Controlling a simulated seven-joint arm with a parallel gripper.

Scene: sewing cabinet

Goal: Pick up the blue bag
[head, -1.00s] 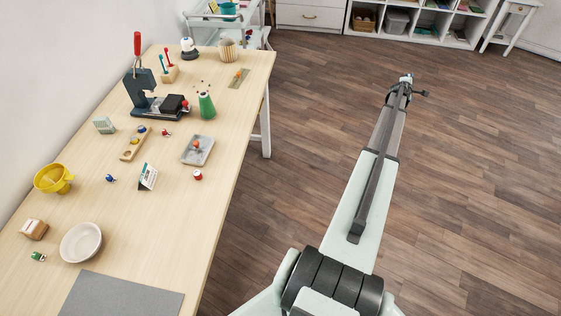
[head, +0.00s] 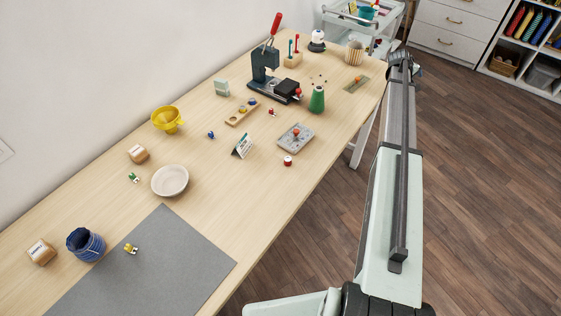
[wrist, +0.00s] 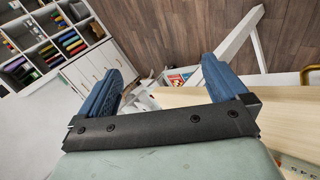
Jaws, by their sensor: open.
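The blue bag (head: 85,245) stands upright at the near left of the wooden table (head: 225,195) in the head view, beside the grey mat's left edge. It looks like a small dark-blue pouch with an open top. My gripper (head: 398,58) is at the far end of my arm, near the table's far right corner, far from the bag. In the wrist view my gripper (wrist: 165,85) shows two blue fingers spread apart with nothing between them. The bag is not in the wrist view.
A wooden block (head: 41,252) stands just left of the bag. A small yellow-and-white figure (head: 131,248) lies on the grey mat (head: 150,275). A pale bowl (head: 170,181), a yellow cup (head: 167,119) and a press (head: 268,75) stand farther back. A white cart (head: 345,25) stands behind the table.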

